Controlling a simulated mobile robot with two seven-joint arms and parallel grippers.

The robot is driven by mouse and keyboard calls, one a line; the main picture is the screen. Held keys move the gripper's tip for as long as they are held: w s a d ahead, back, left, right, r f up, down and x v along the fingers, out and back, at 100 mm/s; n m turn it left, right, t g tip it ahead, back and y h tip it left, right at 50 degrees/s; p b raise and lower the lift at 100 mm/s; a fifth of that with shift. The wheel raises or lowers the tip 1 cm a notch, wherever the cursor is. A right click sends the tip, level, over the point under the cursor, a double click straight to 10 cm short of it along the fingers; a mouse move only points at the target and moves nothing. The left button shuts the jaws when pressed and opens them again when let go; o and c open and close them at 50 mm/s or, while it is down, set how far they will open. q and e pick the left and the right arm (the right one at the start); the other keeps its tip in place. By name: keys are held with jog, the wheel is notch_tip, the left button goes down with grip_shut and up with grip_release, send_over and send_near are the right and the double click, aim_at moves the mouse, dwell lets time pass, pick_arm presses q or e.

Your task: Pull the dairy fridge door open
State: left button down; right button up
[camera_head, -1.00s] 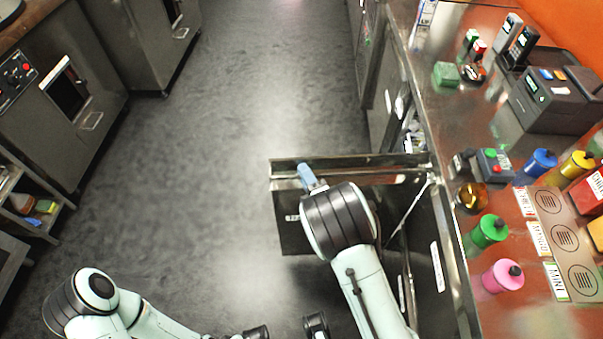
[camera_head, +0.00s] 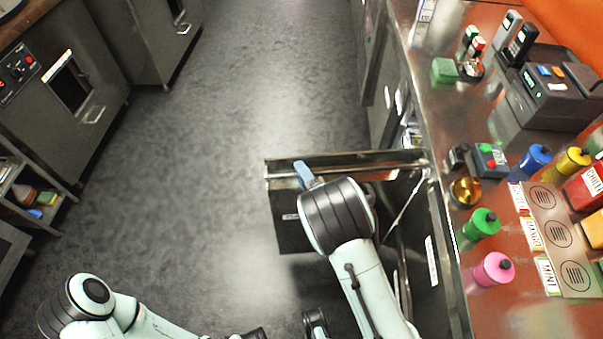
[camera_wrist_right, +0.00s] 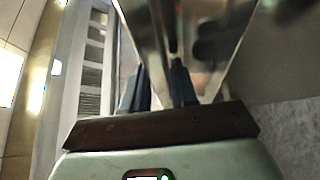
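The dairy fridge door, seemingly the dark steel panel (camera_head: 292,232) under the counter, stands swung out into the aisle in the head view. Its top edge runs left from the counter. My right arm reaches over it, and the blue-grey tip of my right gripper (camera_head: 305,174) is at that top edge. In the right wrist view the two fingers of my right gripper (camera_wrist_right: 160,88) stand apart, with bright steel (camera_wrist_right: 150,35) between and beyond them. I cannot tell whether they clasp it. The handle is hidden. My left arm is at the lower left; its gripper is not clearly visible.
The steel counter (camera_head: 438,120) on the right carries a green bottle (camera_head: 481,224), a pink bottle (camera_head: 493,269) and a card terminal (camera_head: 519,44). The aisle floor (camera_head: 190,190) left of the door is clear. Steel cabinets (camera_head: 75,85) line the left side.

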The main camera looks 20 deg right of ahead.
jog(key=s+d, duration=0.1)
jog(key=s, duration=0.6)
jog(key=shift+s, duration=0.25)
dwell(0.4)
jog(key=s+d+f+m+g+h+p, duration=0.1)
jog(key=s+d+f+m+g+p, duration=0.15)
jog(key=s+f+m+g, duration=0.45)
jog(key=s+d+f+m+g+h+p, duration=0.1)
jog(key=s+f+m+g+h+p, duration=0.25)
jog(key=f, duration=0.55)
jog(key=s+a+f+m+g+y+p, duration=0.2)
jog(key=s+a+m+g+y+p, duration=0.2)
jog(key=s+a+m+g, duration=0.4)
jog(key=s+a+m+y, duration=0.1)
jog(key=s+m, duration=0.4)
jog(key=s, duration=0.2)
jog(key=shift+a+f+p, duration=0.15)
jog(key=shift+f+p, duration=0.2)
jog(key=shift+p, duration=0.05)
